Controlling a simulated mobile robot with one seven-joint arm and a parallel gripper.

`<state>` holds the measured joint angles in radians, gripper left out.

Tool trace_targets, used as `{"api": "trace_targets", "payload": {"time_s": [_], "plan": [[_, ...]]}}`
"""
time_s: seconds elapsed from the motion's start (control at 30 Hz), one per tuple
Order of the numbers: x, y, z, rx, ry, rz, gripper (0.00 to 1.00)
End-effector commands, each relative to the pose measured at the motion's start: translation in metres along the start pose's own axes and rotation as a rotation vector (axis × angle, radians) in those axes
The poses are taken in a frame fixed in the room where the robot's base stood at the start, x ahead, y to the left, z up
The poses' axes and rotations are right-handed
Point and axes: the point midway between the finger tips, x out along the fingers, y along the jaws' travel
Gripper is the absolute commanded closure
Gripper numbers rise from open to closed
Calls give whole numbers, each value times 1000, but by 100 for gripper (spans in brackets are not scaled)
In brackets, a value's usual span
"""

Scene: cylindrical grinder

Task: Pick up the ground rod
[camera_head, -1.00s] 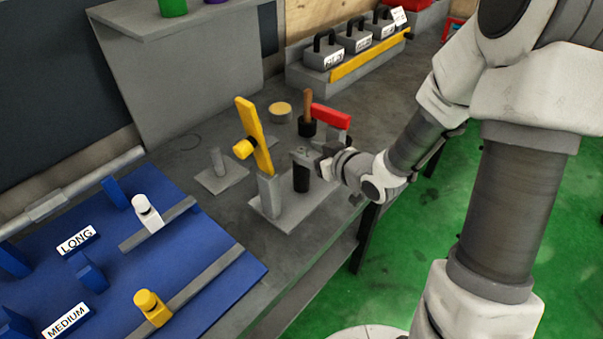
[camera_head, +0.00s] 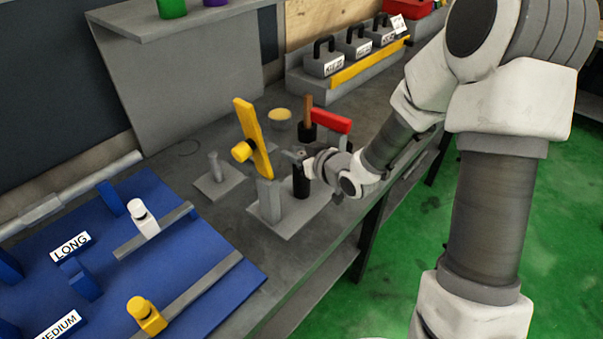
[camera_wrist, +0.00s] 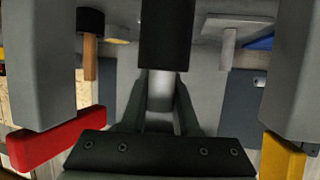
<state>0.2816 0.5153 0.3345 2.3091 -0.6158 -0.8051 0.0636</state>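A black cylinder (camera_head: 301,184) stands upright on a grey base plate (camera_head: 287,222), beside a grey post. In the wrist view, which is upside down, the black cylinder (camera_wrist: 167,35) shows at the top, with a light grey rod (camera_wrist: 161,88) coming out of it. I take this to be the ground rod. My gripper (camera_head: 299,157) is at the top of the black cylinder. In the wrist view, my gripper's dark fingers (camera_wrist: 161,100) lie on both sides of the rod. I cannot tell whether they press on it.
A tilted yellow bar (camera_head: 254,138) stands close left of my gripper. A red handle (camera_head: 331,120) and a wooden-handled tool (camera_head: 307,115) stand just behind. A small plate with a peg (camera_head: 218,181) and a blue board (camera_head: 195,247) lie to the left.

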Motion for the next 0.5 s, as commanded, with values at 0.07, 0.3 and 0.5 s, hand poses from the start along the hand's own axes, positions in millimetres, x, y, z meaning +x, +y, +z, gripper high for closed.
{"api": "trace_targets", "payload": {"time_s": [0.07,0.3,0.5], "plan": [[0,0,0,0,0,0,93],[0,0,0,0,0,0,100],[0,0,0,0,0,0,100]]}}
